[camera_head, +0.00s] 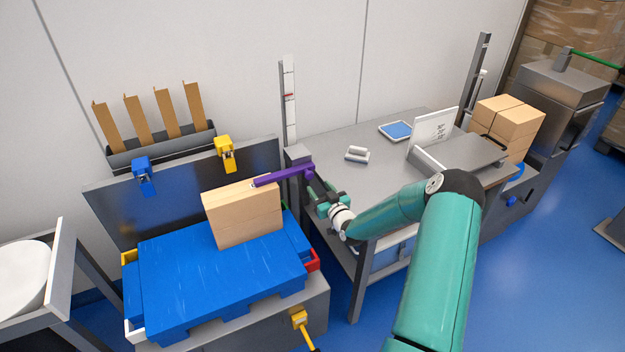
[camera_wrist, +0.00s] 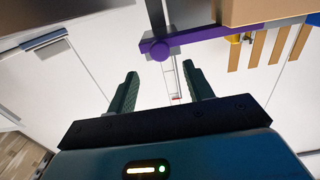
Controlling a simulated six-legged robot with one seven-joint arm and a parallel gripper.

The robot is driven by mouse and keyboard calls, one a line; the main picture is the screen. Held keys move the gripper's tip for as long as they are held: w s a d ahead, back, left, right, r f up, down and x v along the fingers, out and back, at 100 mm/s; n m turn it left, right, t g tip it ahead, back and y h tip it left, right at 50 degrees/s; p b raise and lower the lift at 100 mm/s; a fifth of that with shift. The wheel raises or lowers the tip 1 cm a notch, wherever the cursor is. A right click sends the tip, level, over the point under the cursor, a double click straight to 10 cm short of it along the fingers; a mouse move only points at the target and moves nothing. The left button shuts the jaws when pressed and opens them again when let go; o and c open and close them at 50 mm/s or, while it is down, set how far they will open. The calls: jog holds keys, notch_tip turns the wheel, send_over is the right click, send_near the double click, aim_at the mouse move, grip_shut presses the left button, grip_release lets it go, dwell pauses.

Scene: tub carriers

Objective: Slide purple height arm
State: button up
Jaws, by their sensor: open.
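The purple height arm (camera_head: 281,177) sticks out leftward from a grey upright post, just above the top of a cardboard box stack (camera_head: 243,215). A round purple knob is at its right end. In the wrist view the purple arm (camera_wrist: 205,34) runs across the top, with its knob (camera_wrist: 157,50) just beyond the fingertips. My gripper (camera_head: 322,193) is open and empty, below and right of the knob. In the wrist view my gripper (camera_wrist: 160,85) has its two dark fingers apart, with the knob between and past them. I cannot tell whether either finger touches it.
A pale vertical scale (camera_head: 289,100) with a red mark stands behind the arm. The boxes rest on a blue ribbed platform (camera_head: 210,265). A grey bench (camera_head: 365,145) with a tablet (camera_head: 396,130) lies right. Blue (camera_head: 143,172) and yellow (camera_head: 226,152) clamps sit on a dark panel.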

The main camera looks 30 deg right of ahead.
aim_at(310, 176)
jog(key=w, duration=0.6)
jog(key=shift+w, duration=0.2)
grip_shut()
notch_tip(310, 176, up, 8)
jog(key=shift+r, duration=0.2)
